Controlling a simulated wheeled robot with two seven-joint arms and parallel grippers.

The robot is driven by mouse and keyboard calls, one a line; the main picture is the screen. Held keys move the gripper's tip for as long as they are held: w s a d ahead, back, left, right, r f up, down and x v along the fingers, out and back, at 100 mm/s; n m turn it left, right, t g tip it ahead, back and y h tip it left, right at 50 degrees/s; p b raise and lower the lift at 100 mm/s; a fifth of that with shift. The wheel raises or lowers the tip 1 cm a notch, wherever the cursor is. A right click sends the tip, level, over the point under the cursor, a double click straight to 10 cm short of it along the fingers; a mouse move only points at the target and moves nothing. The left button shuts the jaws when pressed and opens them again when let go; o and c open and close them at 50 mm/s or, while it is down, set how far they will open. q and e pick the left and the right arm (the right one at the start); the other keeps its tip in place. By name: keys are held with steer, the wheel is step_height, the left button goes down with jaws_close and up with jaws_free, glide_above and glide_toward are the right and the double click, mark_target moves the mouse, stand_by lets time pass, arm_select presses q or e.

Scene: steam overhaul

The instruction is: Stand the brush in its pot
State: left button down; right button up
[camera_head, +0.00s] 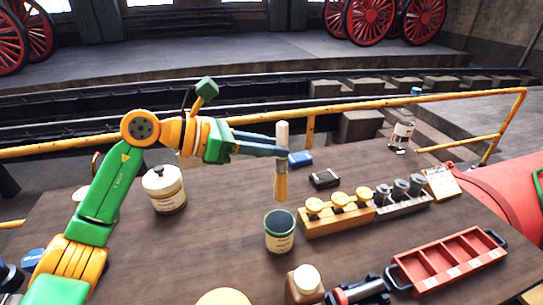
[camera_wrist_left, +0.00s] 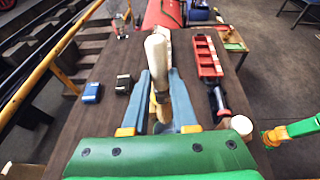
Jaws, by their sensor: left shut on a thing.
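The brush (camera_head: 281,185) has a pale wooden handle and tan bristles. My left gripper (camera_head: 283,152) is shut on it around the middle. The brush hangs nearly upright, bristles down. Its pot (camera_head: 280,240) is a small round can with a dark green inside and a cream label, standing on the table. The bristle ends show just above the pot's rim, apart from it in the head view. In the left wrist view the brush handle (camera_wrist_left: 156,60) rises between the two blue fingers, and the brush hides much of what lies below. My right gripper is not seen.
Right of the pot stand a wooden block with yellow-topped pieces (camera_head: 340,208) and a grey-topped set (camera_head: 402,195). A red tray (camera_head: 450,262) lies front right. Bare table lies left of the pot.

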arm_select(q)
step_height(320, 180, down, 13)
steer(key=b, duration=1)
steer(key=shift+b, duration=0.4)
steer(key=c, duration=0.6)
jaws_free()
steer(key=b+v, duration=0.2)
steer(key=v, duration=0.5)
